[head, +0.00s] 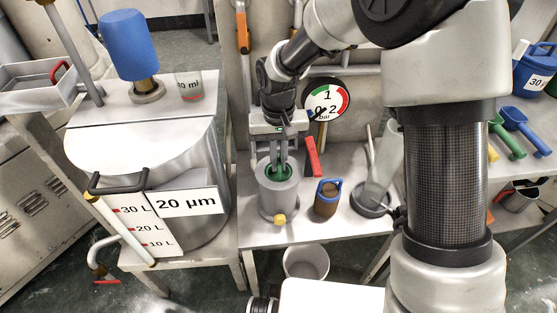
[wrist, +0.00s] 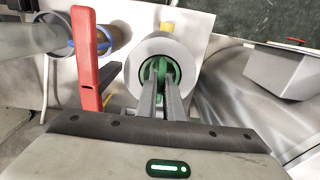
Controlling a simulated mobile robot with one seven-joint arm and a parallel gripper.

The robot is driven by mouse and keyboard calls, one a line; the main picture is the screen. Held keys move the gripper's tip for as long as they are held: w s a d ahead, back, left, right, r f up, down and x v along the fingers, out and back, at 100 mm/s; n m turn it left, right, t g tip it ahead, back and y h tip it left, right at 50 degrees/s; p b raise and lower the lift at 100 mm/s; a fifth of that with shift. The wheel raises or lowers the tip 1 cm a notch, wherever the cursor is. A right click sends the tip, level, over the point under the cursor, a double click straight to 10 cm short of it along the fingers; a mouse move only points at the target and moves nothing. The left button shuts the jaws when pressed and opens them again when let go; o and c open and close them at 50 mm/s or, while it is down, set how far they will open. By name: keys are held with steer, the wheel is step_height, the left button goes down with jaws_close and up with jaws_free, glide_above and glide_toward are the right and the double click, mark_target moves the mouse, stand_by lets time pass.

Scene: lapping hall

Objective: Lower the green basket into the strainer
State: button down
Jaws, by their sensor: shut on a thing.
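The strainer is a grey cylinder (head: 278,199) standing on the light bench, with a yellow knob at its lower front. The green basket (head: 268,173) shows as a green ring inside the strainer's round rim, partly hidden by the fingers. My gripper (head: 282,168) points down into the strainer's mouth, its fingers shut on the basket. In the wrist view the fingers (wrist: 160,78) reach the green basket (wrist: 176,72), ringed by the strainer's pale wide rim (wrist: 147,47). How deep the basket sits, and whether it touches the bottom, I cannot tell.
A brown cup with a blue handle (head: 326,200) stands just right of the strainer. A red lever (head: 312,157) rises behind it, and a gauge (head: 325,100) is at the back. A clear cylinder (head: 384,165) stands farther right; a large metal tank (head: 150,190) is left.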

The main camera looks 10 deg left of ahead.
steer(key=c, duration=1.9)
jaws_free()
step_height(320, 180, up, 12)
steer(key=p, duration=0.3)
steer(key=s+d+r+m+t, duration=0.1)
steer(key=s+d+r+t, duration=0.1)
steer(key=s+d+r, duration=0.45)
steer(key=s+d+r+m+t, duration=0.15)
steer(key=s+d+r, duration=0.25)
steer(key=d+r, duration=0.5)
steer(key=s+d+f+t, duration=0.2)
steer(key=s+d, duration=0.4)
steer(key=s, duration=0.1)
steer(key=shift+s, duration=0.25)
steer(key=shift+d+r+m+p, duration=0.1)
steer(key=shift+m+p, duration=0.15)
steer(key=shift+p, duration=0.05)
